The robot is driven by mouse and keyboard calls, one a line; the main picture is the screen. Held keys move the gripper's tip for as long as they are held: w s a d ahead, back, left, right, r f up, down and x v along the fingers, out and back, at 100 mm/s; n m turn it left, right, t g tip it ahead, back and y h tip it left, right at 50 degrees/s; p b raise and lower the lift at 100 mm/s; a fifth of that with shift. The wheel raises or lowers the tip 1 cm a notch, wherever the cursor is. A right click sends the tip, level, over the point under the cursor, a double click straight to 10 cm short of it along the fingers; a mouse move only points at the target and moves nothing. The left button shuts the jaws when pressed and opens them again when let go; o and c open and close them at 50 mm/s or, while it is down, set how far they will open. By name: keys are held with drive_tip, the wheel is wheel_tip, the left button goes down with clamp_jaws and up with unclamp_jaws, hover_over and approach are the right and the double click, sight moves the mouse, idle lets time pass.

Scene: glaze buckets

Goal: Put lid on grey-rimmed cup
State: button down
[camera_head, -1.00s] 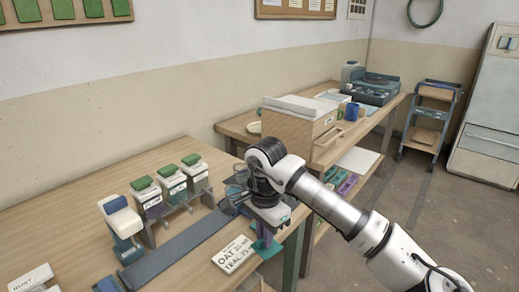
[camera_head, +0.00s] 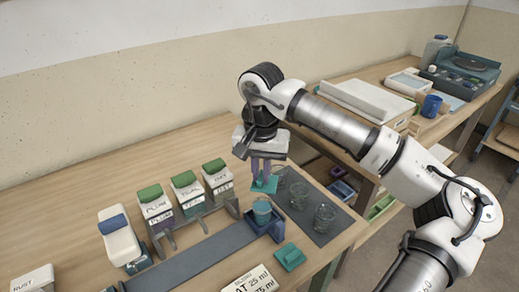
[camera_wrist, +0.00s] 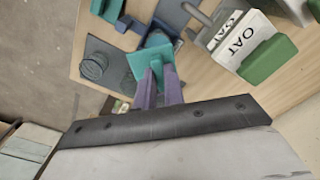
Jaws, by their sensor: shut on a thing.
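My gripper (camera_head: 264,183) has purple fingers, shut on a teal lid (camera_head: 266,187). The wrist view also shows the fingers (camera_wrist: 160,84) and the flat lid (camera_wrist: 145,64). The lid is in the air, behind a teal-coloured cup (camera_head: 262,211) that sits in a blue holder (camera_head: 276,221). In the wrist view the lid hides part of the holder (camera_wrist: 157,39). Clear glass cups, one of them at the front (camera_head: 325,217), stand on a dark mat (camera_head: 341,220) to the right. I cannot tell which cup's rim is grey.
Labelled jars with green tops (camera_head: 216,179) stand left of the gripper. A long dark strip (camera_head: 200,259) crosses the bench. A teal piece (camera_head: 290,256) and a lettered card (camera_head: 252,284) lie near the front edge. A second bench stands at the right.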

drive_tip(key=shift+w+a, duration=0.1)
drive_tip(key=shift+a, duration=0.25)
drive_tip(key=shift+f, duration=0.3)
drive_tip(key=shift+f+b, duration=0.85)
drive_tip(key=shift+f, duration=0.6)
wheel_tip(320, 180, down, 3)
drive_tip(key=b, duration=0.3)
drive_tip(key=shift+d, duration=0.1)
drive_tip(key=shift+f+b, duration=0.3)
drive_tip(key=shift+b, duration=0.45)
drive_tip(key=c, duration=1.4)
unclamp_jaws()
drive_tip(key=shift+r, duration=0.15)
drive_tip(key=shift+r+p, duration=2)
drive_tip(key=shift+r, duration=1.4)
